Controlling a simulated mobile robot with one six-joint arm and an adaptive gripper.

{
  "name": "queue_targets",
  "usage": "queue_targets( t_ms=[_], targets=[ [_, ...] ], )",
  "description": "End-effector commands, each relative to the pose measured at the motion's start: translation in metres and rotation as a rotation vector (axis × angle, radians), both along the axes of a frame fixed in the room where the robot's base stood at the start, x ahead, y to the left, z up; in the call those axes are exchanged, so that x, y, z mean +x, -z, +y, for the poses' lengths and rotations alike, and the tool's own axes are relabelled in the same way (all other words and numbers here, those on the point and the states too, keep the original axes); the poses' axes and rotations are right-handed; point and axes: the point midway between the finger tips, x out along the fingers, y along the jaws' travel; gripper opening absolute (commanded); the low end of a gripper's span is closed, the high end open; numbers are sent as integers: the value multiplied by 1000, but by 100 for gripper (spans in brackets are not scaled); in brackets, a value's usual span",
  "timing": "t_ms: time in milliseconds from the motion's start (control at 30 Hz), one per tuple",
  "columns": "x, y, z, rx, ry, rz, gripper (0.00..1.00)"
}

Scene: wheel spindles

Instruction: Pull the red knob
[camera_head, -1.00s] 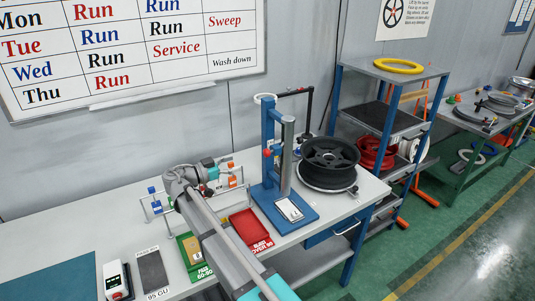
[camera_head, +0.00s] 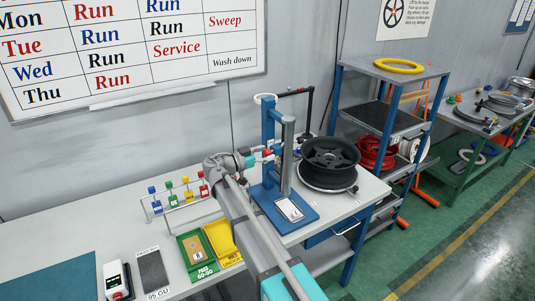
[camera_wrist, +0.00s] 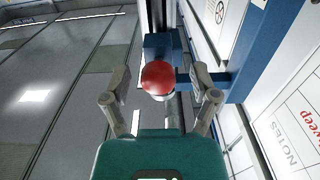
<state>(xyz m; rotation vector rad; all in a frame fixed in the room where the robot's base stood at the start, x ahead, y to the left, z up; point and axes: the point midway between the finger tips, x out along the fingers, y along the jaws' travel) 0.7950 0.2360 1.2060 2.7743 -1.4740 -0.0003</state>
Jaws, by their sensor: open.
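The red knob (camera_wrist: 158,78) is a round ball on the blue upright stand, in the middle of the wrist view. In the head view, the knob (camera_head: 267,153) is small and partly hidden by my gripper, on the left side of the blue stand (camera_head: 268,135). My gripper (camera_wrist: 160,88) is open, with one finger on each side of the knob. Small gaps show between the knob and the fingers, so I see no grip on it. In the head view, my gripper (camera_head: 257,157) is close beside the stand.
A black wheel (camera_head: 330,160) lies right of the stand. A rack with several coloured-top pieces (camera_head: 178,193) stands left of my arm. Green (camera_head: 197,255) and yellow (camera_head: 222,243) trays sit in front. A blue shelf unit (camera_head: 390,75) stands at right.

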Motion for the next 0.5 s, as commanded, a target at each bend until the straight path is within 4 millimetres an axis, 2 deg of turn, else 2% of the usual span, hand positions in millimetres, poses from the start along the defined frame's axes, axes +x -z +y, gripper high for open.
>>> queue_targets(
  t_ms=[367, 500],
  targets=[
    [2, 0, -3, 0, 1, 0, 77],
    [2, 0, -3, 0, 1, 0, 53]
  ],
)
